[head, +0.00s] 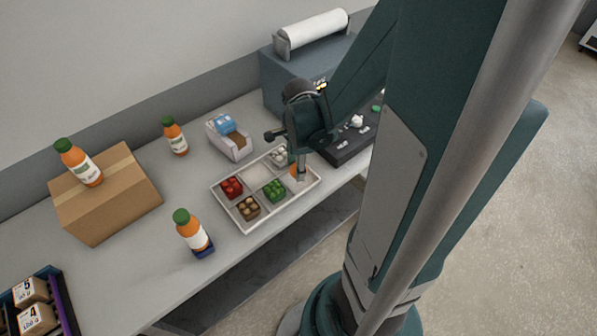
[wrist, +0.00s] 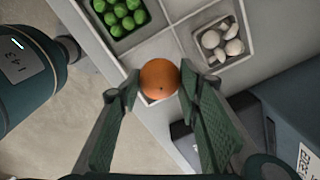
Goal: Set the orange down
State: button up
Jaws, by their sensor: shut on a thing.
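The orange (wrist: 159,79) is between the two fingertips of my gripper (wrist: 158,88) in the wrist view, and the fingers are shut on it. In the head view the orange (head: 297,172) is partly hidden by my gripper (head: 298,168). It is at the right part of the compartment tray (head: 246,229), over or in a front right compartment. I cannot tell whether it touches the tray floor.
The tray holds red produce (head: 232,187), brown produce (head: 248,207), green produce (head: 274,190) and white mushrooms (head: 280,156). A black scale (head: 345,150) stands right of it. Bottles (head: 192,232) and a cardboard box (head: 105,195) are to the left.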

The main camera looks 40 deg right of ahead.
jog(key=shift+f, duration=1.35)
jog(key=shift+f+b, duration=0.15)
jog(key=shift+b, duration=0.2)
jog(key=o, duration=0.6)
jog(key=shift+o, duration=0.3)
jog(key=shift+s+a+r+p, duration=0.15)
jog(key=shift+r+p, duration=0.45)
jog(key=shift+r, duration=2.5)
jog(key=shift+s+r+p, duration=0.1)
jog(key=shift+r+p, duration=0.45)
jog(key=shift+r, duration=2.5)
jog(key=shift+a+r, duration=0.1)
